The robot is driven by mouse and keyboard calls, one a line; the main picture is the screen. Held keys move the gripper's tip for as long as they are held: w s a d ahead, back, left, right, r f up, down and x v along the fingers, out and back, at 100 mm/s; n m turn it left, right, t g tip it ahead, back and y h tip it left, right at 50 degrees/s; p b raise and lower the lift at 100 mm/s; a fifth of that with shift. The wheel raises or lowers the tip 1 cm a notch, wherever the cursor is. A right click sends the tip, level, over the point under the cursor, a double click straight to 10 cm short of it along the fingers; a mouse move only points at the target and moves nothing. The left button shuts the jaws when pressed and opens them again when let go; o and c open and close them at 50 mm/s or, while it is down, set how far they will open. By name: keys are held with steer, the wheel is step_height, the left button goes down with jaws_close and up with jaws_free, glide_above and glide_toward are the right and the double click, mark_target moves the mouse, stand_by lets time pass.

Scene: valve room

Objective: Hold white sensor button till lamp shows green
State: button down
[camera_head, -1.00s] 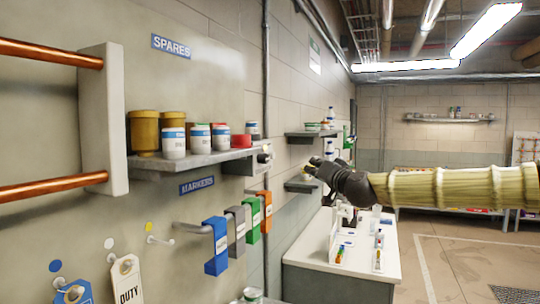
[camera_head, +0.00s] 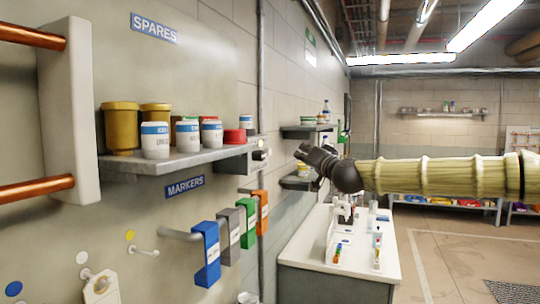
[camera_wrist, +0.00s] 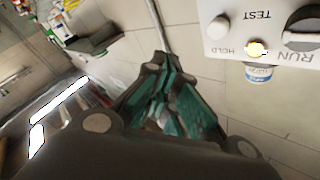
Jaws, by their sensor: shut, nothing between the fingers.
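A grey control box (camera_head: 236,160) sits at the right end of the wall shelf. In the wrist view its pale face (camera_wrist: 279,24) shows at the top right.
The shelf (camera_head: 165,162) holds several jars and a red lid (camera_head: 235,136). Coloured markers (camera_head: 207,253) hang below it. A white bench (camera_head: 300,247) with small items stands beyond, under my arm. Open floor (camera_head: 450,260) lies to the right.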

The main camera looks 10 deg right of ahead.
mark_target(268, 152)
steer(key=w+a, duration=0.2)
steer(key=a, duration=0.3)
steer(key=shift+w+a+r, duration=0.25)
steer(key=shift+w+r, duration=0.05)
steer(key=shift+r, duration=0.05)
steer(key=shift+s, duration=0.1)
steer(key=shift+a, duration=0.15)
stand_by(1.2)
steer(key=shift+w+a+r, duration=0.1)
steer(key=shift+w+a, duration=0.15)
steer(key=shift+w+a+b, duration=0.25)
steer(key=shift+a+b, duration=0.1)
stand_by(2.3)
